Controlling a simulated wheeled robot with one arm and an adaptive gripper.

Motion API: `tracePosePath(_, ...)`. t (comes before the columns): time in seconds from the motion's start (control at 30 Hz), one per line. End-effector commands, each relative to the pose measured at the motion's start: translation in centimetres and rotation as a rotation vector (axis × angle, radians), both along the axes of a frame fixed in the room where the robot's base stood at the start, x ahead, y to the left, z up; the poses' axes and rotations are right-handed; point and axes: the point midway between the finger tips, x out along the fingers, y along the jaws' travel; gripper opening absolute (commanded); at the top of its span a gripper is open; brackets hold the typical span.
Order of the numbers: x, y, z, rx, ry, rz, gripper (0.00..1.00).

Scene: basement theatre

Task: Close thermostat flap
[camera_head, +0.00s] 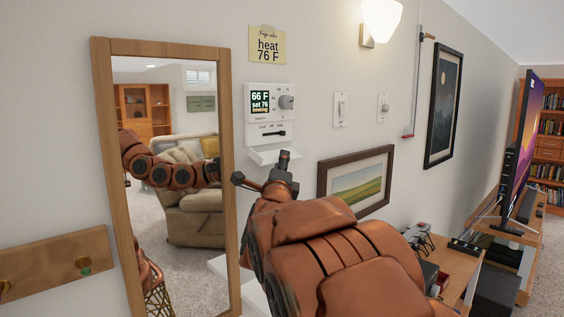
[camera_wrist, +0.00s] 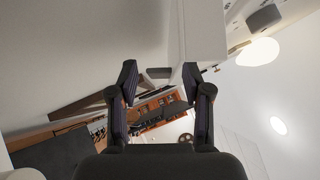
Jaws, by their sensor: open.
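The white thermostat (camera_head: 258,127) is on the wall right of the mirror; its display reads 66 F, set 76, heating. Its flap (camera_head: 262,154) is folded down and sticks out from the lower edge, leaving the dial and slider uncovered. My gripper (camera_head: 261,171) is just below and in front of the flap, with one dark finger near its right end. In the wrist view my gripper (camera_wrist: 160,76) has its two fingers apart. A pale block, likely the thermostat or flap, is beside the right fingertip; whether they touch I cannot tell.
A wood-framed mirror (camera_head: 102,88) is close on the left and reflects my arm. A landscape picture (camera_head: 355,184) hangs at the lower right. A yellow note (camera_head: 267,46) reads "heat 76 F". Two switches (camera_head: 340,110) are to the right, and a wooden cabinet (camera_head: 458,265) is below.

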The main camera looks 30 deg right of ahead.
Motion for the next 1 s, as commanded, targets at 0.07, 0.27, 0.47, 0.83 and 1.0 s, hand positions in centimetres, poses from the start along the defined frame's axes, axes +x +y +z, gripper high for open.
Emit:
tracePosePath(0.07,0.41,-0.35,0.18,-0.002,0.001,-0.001,0.49)
tracePosePath(0.27,0.8,-0.68,0.25,0.001,0.001,0.0,0.49)
tracePosePath(0.47,0.83,-0.68,0.23,0.001,0.001,0.0,0.49)
tracePosePath(0.83,0.84,-0.66,0.22,0.0,0.001,0.001,0.15)
tracePosePath(1.0,0.84,-0.65,0.2,0.0,0.002,0.001,0.0)
